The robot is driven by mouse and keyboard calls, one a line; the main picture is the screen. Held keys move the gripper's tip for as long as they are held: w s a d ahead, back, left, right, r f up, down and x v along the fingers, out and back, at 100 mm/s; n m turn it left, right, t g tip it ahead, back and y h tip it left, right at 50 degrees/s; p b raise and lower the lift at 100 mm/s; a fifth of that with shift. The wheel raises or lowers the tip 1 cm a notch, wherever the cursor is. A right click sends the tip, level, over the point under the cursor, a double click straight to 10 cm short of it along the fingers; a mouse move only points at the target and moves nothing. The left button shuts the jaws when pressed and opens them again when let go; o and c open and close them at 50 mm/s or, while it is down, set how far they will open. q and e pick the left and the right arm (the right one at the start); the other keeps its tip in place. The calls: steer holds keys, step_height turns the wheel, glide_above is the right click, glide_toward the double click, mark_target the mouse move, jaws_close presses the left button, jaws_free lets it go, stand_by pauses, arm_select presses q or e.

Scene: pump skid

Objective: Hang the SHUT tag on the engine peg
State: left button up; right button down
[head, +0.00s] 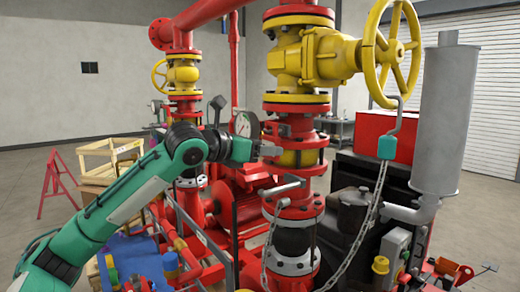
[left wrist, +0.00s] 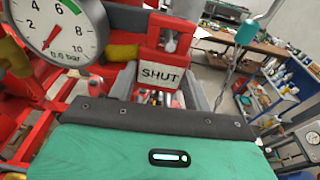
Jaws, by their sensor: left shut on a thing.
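My left gripper (head: 270,149) reaches in from the left and is shut, with its tips in front of the red and yellow pipework. In the left wrist view the SHUT tag (left wrist: 160,75), a white plate with black letters and a red upper part, sits between its grey fingers. In the head view I cannot make out the tag. The engine (head: 345,172) is the dark block at the right, under a red tank (head: 385,136). I cannot pick out the engine peg for sure. My right gripper is not in view.
A pressure gauge (head: 242,124) is close beside my left gripper. A yellow handwheel (head: 392,48) is above right. A teal hooked piece (head: 387,147) hangs with a chain (head: 368,218) before the engine. A grey cylinder (head: 447,115) stands at the right.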

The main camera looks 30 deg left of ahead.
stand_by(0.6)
arm_select(q)
steer(key=shift+w+d+f, duration=0.1)
steer(key=shift+f, duration=0.25)
stand_by(0.3)
steer(key=o, duration=1.5)
